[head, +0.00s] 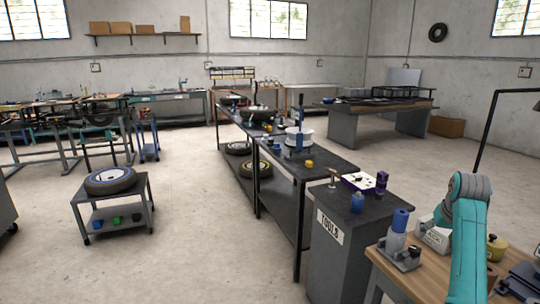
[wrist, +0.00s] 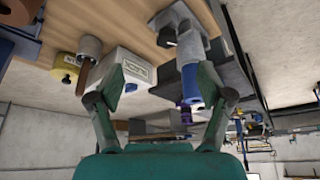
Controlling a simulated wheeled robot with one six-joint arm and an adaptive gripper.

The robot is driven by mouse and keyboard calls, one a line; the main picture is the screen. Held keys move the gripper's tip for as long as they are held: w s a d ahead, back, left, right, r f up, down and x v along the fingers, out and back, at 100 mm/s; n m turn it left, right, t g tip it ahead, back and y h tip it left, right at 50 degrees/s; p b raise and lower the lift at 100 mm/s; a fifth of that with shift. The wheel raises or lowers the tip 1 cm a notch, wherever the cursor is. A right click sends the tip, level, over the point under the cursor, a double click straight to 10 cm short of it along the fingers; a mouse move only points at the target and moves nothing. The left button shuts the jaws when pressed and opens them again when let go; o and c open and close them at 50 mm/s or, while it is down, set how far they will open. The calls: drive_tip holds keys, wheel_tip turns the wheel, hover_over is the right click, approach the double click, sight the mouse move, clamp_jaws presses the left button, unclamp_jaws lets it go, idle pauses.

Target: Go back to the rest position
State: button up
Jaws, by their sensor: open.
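My gripper (wrist: 163,92) shows in the wrist view with its two dark green fingers spread wide apart. Nothing is held between them. In the head view my teal arm reaches over the wooden bench at the lower right, and the fingers are hidden there. A blue-topped cylinder (head: 400,220) with a pale lower part stands upright in a grey fixture (head: 403,259) on that bench. In the wrist view the blue cylinder (wrist: 190,83) appears near the right finger, beyond it; I cannot tell the exact gap.
A white box (head: 433,236) and a yellow pot (head: 496,247) stand on the wooden bench (head: 393,282) close to my arm. A grey TOOLS cabinet (head: 330,255) adjoins it, carrying a blue can (head: 357,203) and a hammer (head: 333,175). Open floor (head: 210,230) lies to the left.

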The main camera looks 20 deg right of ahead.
drive_tip(key=a+f+n+t, duration=0.1)
drive_tip(key=a+f, duration=0.7)
drive_tip(key=f, duration=0.3)
drive_tip(key=a+f+t, duration=0.1)
drive_tip(key=a+f, duration=0.6)
drive_tip(key=f, duration=0.4)
drive_tip(key=s+a+f+n+t, duration=0.1)
drive_tip(key=s+a+f, duration=0.45)
drive_tip(key=a, duration=0.25)
drive_tip(key=s+a+f+n+t, duration=0.1)
drive_tip(key=s+a+f+t, duration=0.1)
drive_tip(key=s+a+f, duration=0.4)
drive_tip(key=s+a+r+n+t, duration=0.1)
drive_tip(key=s+a+r, duration=0.1)
drive_tip(key=s+a, duration=0.6)
drive_tip(key=s+a+r+n+t, duration=0.1)
drive_tip(key=s+a+t, duration=0.1)
drive_tip(key=s+a, duration=0.65)
drive_tip(key=s+a+r+n+t+y, duration=0.1)
drive_tip(key=s+a+r+t+y, duration=0.1)
drive_tip(key=s+r, duration=1.4)
drive_tip(key=shift+s+a+n+t+y, duration=0.35)
drive_tip(key=shift+s+n+t+y, duration=0.05)
drive_tip(key=shift+s, duration=0.75)
